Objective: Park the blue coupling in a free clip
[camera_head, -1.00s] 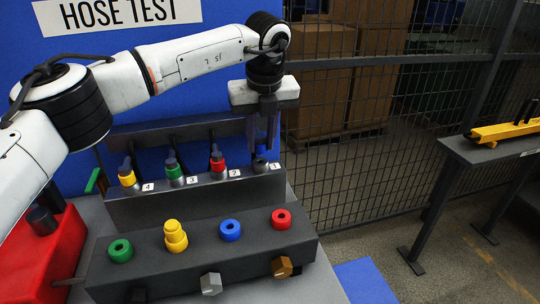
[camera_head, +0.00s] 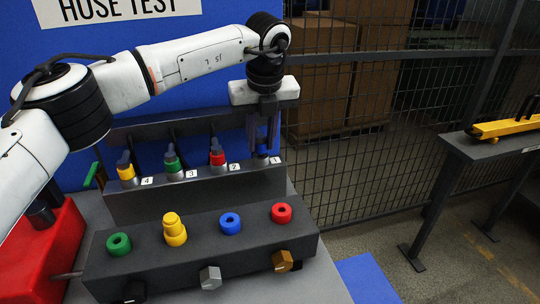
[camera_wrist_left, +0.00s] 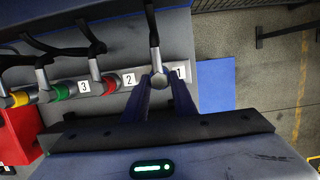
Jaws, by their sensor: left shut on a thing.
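My left gripper (camera_head: 263,146) points down at the right end of the rear rack (camera_head: 190,198), beside label 1 (camera_head: 275,160). It is shut on the blue coupling, whose blue part is mostly hidden between the fingers. In the left wrist view the coupling's grey metal end (camera_wrist_left: 158,80) and black hose show between the fingers, by label 1. I cannot tell whether it is seated in the clip. Yellow (camera_head: 127,172), green (camera_head: 173,165) and red (camera_head: 217,158) couplings stand by labels 4, 3 and 2. My right gripper is not in view.
The front block (camera_head: 200,260) has green (camera_head: 119,244), blue (camera_head: 230,223) and red (camera_head: 282,213) rings, a taller yellow fitting (camera_head: 174,230) and several knobs below. A red box (camera_head: 40,255) stands at left. A mesh fence (camera_head: 350,170) rises behind.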

